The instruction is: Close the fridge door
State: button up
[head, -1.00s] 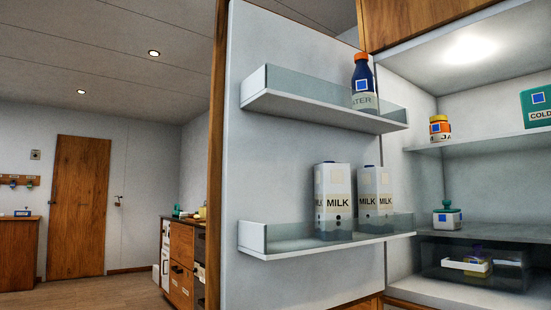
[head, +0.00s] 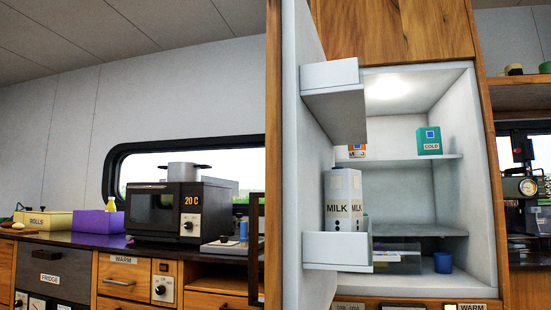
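The fridge door (head: 308,120) stands open in the head view, swung out toward me and seen nearly edge-on. Its white inner side carries two shelves; the lower door shelf (head: 335,250) holds milk cartons (head: 342,205). A dark vertical handle (head: 254,245) shows on the outer side of the door, at its left. The lit fridge interior (head: 400,190) is open to view right of the door. My gripper is not in view.
Inside the fridge are a teal COLD box (head: 429,140) and a blue cup (head: 443,262). Left of the door, a counter (head: 90,241) holds a dark oven (head: 165,211), a purple box (head: 98,221) and a ROLLS box (head: 45,219). A coffee machine (head: 525,187) stands at the right.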

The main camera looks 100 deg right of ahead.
aim_at(315, 106)
jog(key=z, duration=3.75)
jog(key=i, duration=0.5)
